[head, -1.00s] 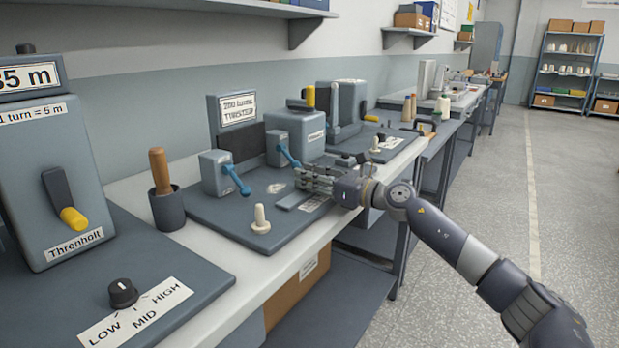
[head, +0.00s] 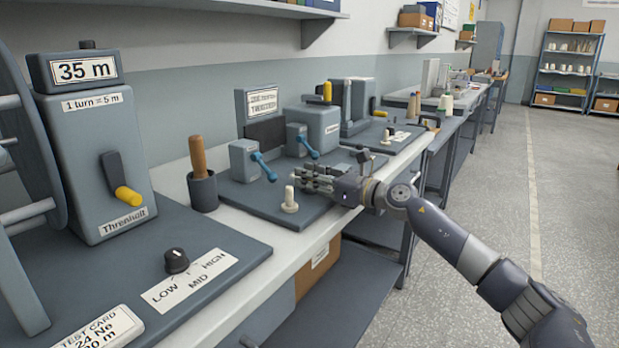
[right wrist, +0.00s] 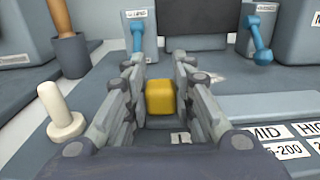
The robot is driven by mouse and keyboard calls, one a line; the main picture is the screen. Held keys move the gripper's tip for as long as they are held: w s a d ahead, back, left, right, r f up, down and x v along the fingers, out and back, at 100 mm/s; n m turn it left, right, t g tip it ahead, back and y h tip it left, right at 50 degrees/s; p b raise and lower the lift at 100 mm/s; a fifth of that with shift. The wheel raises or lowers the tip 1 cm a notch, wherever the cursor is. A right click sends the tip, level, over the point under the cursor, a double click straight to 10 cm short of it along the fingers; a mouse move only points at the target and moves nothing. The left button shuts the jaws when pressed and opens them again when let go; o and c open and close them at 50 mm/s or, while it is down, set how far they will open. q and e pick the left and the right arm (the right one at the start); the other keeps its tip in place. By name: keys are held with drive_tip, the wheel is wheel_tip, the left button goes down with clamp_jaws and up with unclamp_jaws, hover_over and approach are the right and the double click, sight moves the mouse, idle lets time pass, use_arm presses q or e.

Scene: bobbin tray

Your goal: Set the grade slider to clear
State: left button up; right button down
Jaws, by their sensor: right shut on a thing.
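My right gripper (head: 316,180) is over the grey board of the middle bench station. In the right wrist view its two fingers (right wrist: 160,95) are closed on the sides of a yellow block-shaped knob (right wrist: 160,97), which I take to be the slider's knob. The knob is hidden in the head view. A label under the knob is mostly covered, so I cannot read the slider's setting. My left gripper is in neither view.
A pale peg (head: 289,200) stands close to the gripper, left of it in the wrist view (right wrist: 65,115). Two blue-handled levers (head: 264,165) (head: 308,145) stand behind. Labels MID (right wrist: 268,132) and HIGH lie to the right. A dark cup (head: 202,192) holds a wooden-handled tool.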

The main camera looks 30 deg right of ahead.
drive_tip(key=c, duration=1.6)
unclamp_jaws()
drive_tip(key=shift+o, duration=1.4)
drive_tip(key=shift+s+d, duration=0.1)
drive_tip(key=shift+s, duration=0.1)
drive_tip(key=v, duration=0.7)
drive_tip(key=shift+s+d+f, duration=0.1)
drive_tip(key=shift+s+f, duration=0.05)
drive_tip(key=shift+s, duration=0.2)
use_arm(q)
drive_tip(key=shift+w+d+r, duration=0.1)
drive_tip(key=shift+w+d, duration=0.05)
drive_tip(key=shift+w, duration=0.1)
use_arm(e)
drive_tip(key=shift+v, duration=1.9)
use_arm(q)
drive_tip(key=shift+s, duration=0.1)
